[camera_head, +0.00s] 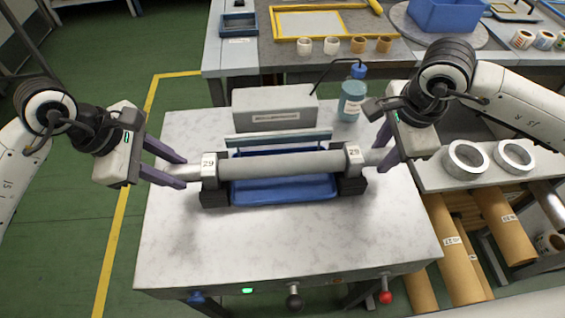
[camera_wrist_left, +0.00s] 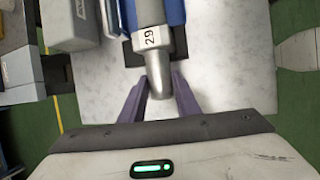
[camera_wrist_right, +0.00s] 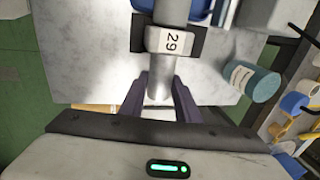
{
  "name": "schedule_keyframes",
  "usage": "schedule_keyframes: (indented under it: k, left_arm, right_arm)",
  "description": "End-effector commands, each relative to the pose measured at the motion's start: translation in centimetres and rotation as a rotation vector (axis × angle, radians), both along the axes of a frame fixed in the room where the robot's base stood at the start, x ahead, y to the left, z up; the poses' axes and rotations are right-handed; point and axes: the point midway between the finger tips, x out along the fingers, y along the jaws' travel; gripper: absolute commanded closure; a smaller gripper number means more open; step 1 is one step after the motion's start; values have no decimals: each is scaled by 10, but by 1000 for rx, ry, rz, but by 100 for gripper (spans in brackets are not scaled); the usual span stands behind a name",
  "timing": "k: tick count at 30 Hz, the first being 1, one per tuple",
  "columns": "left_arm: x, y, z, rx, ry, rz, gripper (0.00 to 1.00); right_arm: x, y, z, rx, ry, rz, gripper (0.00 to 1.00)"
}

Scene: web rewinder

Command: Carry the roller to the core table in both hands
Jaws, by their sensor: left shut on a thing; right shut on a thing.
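A grey roller (camera_head: 282,165) with end blocks marked 29 lies level across black supports over a blue tray (camera_head: 285,190) on a white marbled table (camera_head: 290,235). My left gripper (camera_head: 182,173) is shut on the roller's left shaft end, which shows between its fingers in the left wrist view (camera_wrist_left: 158,88). My right gripper (camera_head: 383,152) is shut on the right shaft end, also seen in the right wrist view (camera_wrist_right: 160,90). The roller appears to rest on the black supports; I cannot tell if it is lifted. Which surface is the core table is unclear.
A grey box (camera_head: 274,107) and a blue-capped bottle (camera_head: 352,97) stand behind the roller. At right, a shelf holds two metal rings (camera_head: 466,160) above brown cardboard tubes (camera_head: 505,222). A long bench with trays and small cores runs along the back. Green floor is clear at left.

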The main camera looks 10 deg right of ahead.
Motion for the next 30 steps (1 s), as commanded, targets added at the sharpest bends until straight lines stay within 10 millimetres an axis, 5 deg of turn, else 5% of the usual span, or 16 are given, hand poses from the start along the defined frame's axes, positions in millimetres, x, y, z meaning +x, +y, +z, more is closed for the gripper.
schedule_keyframes:
  k: [17,30]
  left_arm:
    - [2,0,4,-1,-6,2,100]
    - [1,0,37,-1,-6,2,100]
  right_arm:
    - [1,0,4,0,-4,-1,100]
    - [1,-1,37,-1,-3,-1,100]
